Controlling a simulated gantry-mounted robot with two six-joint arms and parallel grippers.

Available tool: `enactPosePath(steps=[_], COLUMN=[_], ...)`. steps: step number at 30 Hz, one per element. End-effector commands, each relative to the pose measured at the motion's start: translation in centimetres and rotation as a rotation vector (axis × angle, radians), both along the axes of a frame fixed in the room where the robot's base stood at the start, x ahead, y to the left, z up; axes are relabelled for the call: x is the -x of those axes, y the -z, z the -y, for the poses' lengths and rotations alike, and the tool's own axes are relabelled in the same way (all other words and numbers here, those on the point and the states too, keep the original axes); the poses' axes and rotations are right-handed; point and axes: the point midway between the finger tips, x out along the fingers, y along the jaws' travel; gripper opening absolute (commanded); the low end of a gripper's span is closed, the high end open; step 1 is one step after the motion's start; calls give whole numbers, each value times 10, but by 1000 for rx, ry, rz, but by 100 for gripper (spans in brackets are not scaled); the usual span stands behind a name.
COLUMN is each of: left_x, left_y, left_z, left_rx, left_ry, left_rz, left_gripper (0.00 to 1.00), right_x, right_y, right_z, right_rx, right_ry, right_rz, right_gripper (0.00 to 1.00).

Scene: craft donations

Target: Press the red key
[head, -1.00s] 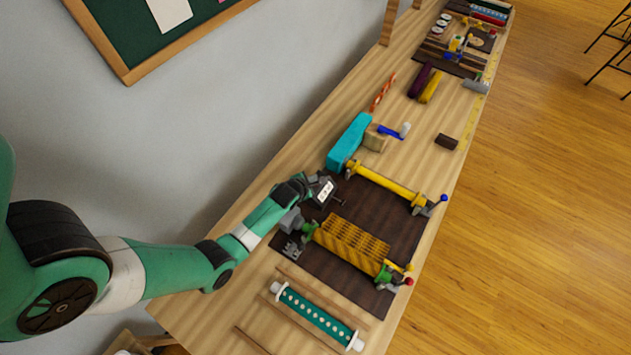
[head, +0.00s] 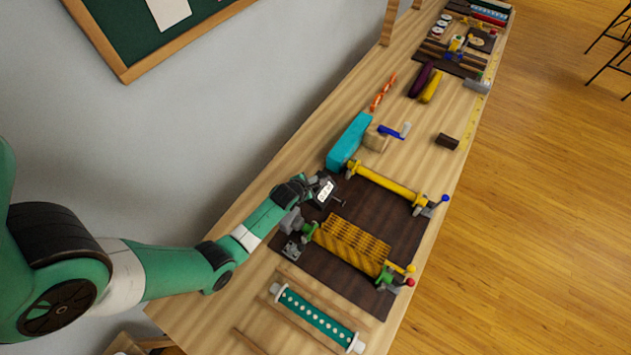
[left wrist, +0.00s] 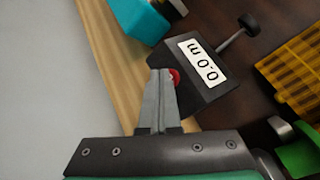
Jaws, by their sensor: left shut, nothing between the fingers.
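The red key (left wrist: 174,77) is a small round button on a dark counter box with a white display (left wrist: 199,62) that reads "0.0 m". The box also shows in the head view (head: 326,191), near the wall-side edge of the dark mat; the key cannot be made out there. My left gripper (left wrist: 160,73) is shut and empty. Its fingertips appear right beside the red key and cover part of it in the left wrist view; I cannot tell whether they touch it. In the head view my left gripper (head: 314,180) is at the box's wall side. My right gripper is not in view.
The dark mat (head: 400,226) also holds a yellow perforated roller (head: 349,244) and a yellow bar (head: 385,183). A cyan block (head: 348,142) stands just beyond the box. A teal roller (head: 318,316) lies nearer. The wall is close on the left.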

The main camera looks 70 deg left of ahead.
Motion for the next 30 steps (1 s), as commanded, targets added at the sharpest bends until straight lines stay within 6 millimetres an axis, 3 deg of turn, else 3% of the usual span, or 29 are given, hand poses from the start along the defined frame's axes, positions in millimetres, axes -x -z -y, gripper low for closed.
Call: enactPosePath(steps=[13, 23, 30], left_x=[1, 1, 1], left_y=[-17, -17, -37], left_z=[1, 0, 0], left_rx=[2, 1, 0], left_ry=[0, 0, 0], left_rz=[-2, -1, 0], left_gripper=[0, 0, 0], right_x=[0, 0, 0], right_y=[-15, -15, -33], right_z=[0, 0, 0], right_rx=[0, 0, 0], right_ry=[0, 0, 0], right_rz=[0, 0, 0], right_gripper=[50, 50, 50])
